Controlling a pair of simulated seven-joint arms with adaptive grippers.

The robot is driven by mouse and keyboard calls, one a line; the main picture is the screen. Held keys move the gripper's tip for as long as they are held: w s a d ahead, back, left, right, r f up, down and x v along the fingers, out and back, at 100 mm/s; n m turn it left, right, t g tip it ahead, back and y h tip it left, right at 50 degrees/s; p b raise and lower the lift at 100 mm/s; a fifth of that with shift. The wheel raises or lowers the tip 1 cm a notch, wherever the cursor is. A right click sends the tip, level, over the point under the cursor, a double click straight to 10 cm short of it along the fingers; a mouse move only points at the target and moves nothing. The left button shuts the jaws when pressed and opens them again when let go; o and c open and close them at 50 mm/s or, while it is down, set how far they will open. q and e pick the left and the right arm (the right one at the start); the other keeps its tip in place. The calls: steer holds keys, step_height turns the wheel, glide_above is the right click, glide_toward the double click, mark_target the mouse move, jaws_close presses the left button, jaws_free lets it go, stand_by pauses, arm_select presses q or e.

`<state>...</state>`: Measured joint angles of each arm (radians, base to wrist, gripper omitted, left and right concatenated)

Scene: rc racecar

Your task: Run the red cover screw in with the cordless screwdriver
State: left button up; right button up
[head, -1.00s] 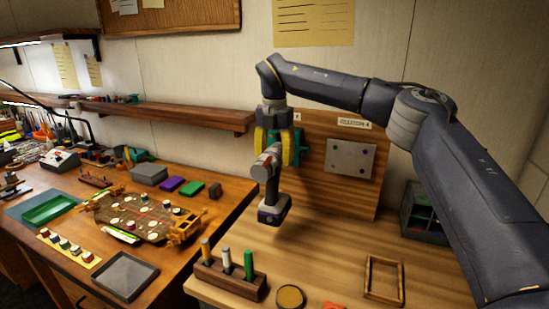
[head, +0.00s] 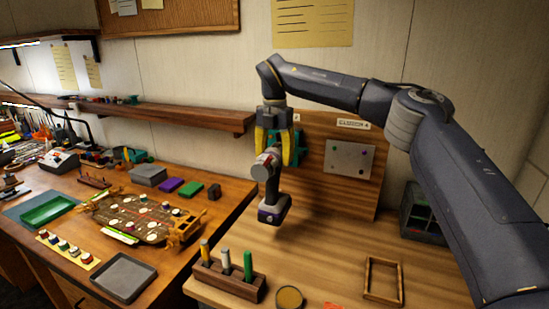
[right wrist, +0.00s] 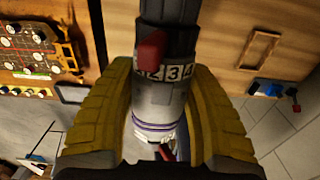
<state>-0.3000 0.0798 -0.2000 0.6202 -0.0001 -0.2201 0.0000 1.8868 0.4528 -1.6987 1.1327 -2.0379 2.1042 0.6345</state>
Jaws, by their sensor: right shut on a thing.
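My right gripper (head: 282,150) has its yellow fingers shut on the cordless screwdriver (head: 272,188). It holds the tool in the air over the right-hand table, with the purple-trimmed battery base (head: 273,212) down. In the right wrist view the screwdriver (right wrist: 160,100) lies between both yellow fingers, showing a numbered collar and a red part. The car chassis (head: 140,220), with orange ends and round white spots, sits on the left bench, well away from the tool. A yellow strip (head: 91,264) beside it bears several small coloured-topped pieces; which is the red cover screw is too small to tell. My left gripper is out of view.
A pen block (head: 230,282), a round tin (head: 289,297) and a wooden frame (head: 383,281) stand on the right table. A wooden board (head: 340,190) rises behind the screwdriver. A grey tray (head: 124,278) and green tray (head: 47,209) lie on the bench.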

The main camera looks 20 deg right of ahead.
mark_target(270, 152)
steer(key=shift+w+d+r, duration=0.1)
steer(key=shift+w+d, duration=0.45)
steer(key=shift+w, duration=0.05)
stand_by(1.6)
steer(key=shift+s+a, duration=0.8)
steer(key=shift+s, duration=0.2)
steer(key=shift+s+a, duration=0.8)
steer(key=shift+s, duration=0.15)
